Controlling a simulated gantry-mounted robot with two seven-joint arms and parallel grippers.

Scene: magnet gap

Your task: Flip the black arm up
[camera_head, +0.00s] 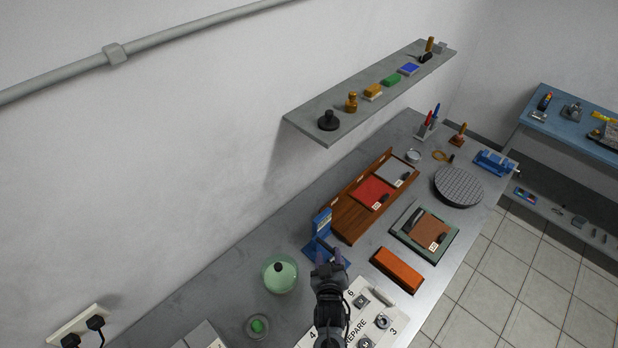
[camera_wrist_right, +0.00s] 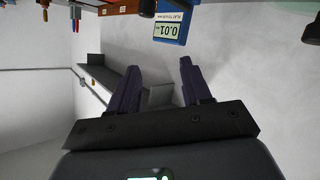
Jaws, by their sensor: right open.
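My right gripper (camera_head: 328,260) is above the bench at the base of a blue upright device (camera_head: 321,223) and partly covers its lower part. In the right wrist view its two dark fingers (camera_wrist_right: 158,72) are apart with nothing between them. A blue part with a "0.01" label (camera_wrist_right: 172,24) shows beyond the fingers, with a dark rounded piece (camera_wrist_right: 147,8) beside it. I cannot tell for sure which piece is the black arm; the gripper may hide it in the head view. My left gripper is not in view.
A green round pot (camera_head: 279,273) stands left of my gripper. A white numbered board (camera_head: 316,338) lies in front, and an orange-brown block (camera_head: 397,270) lies to the right. A wooden tray (camera_head: 351,222) is behind. A wall shelf (camera_head: 300,116) hangs above the bench.

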